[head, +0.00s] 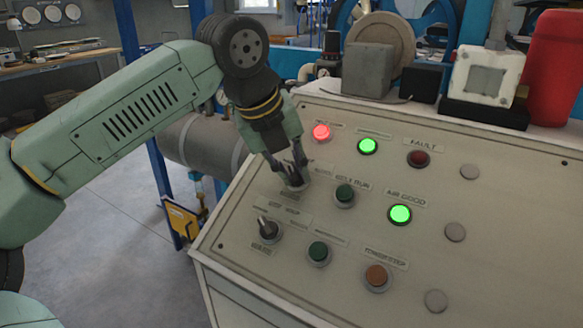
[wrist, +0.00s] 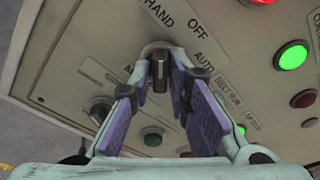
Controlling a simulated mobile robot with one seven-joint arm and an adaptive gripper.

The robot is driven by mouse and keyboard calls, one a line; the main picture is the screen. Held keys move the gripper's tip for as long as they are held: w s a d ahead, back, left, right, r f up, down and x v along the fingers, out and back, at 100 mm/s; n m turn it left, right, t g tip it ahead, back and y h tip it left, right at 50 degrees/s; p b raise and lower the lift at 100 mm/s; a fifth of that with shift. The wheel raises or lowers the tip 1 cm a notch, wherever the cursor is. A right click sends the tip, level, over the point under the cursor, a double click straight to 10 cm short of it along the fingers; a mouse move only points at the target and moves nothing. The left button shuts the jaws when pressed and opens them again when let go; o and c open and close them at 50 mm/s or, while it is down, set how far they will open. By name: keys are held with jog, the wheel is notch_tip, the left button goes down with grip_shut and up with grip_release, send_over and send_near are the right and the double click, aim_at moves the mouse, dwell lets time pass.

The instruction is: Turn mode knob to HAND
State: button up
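The mode knob (wrist: 160,72) is a dark selector with a round base in the wrist view. Around it on the panel are the labels HAND (wrist: 157,12), OFF (wrist: 198,25) and AUTO (wrist: 203,60). My gripper (wrist: 162,85) has its two purple-padded fingers on either side of the knob, with a small gap showing; it looks open. I cannot tell which label the knob points to. In the head view my gripper (head: 294,176) reaches down to the panel and mostly hides the knob.
A red lamp (head: 321,132) and green lamps (head: 368,146) are lit. A white box (head: 485,78) stands behind.

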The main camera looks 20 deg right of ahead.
jog(key=shift+o, duration=1.2)
jog(key=shift+f, duration=0.15)
jog(key=shift+a+r, duration=0.1)
jog(key=shift+r, duration=0.25)
jog(key=v, duration=1.1)
jog(key=shift+r, duration=0.2)
jog(key=shift+s, duration=0.1)
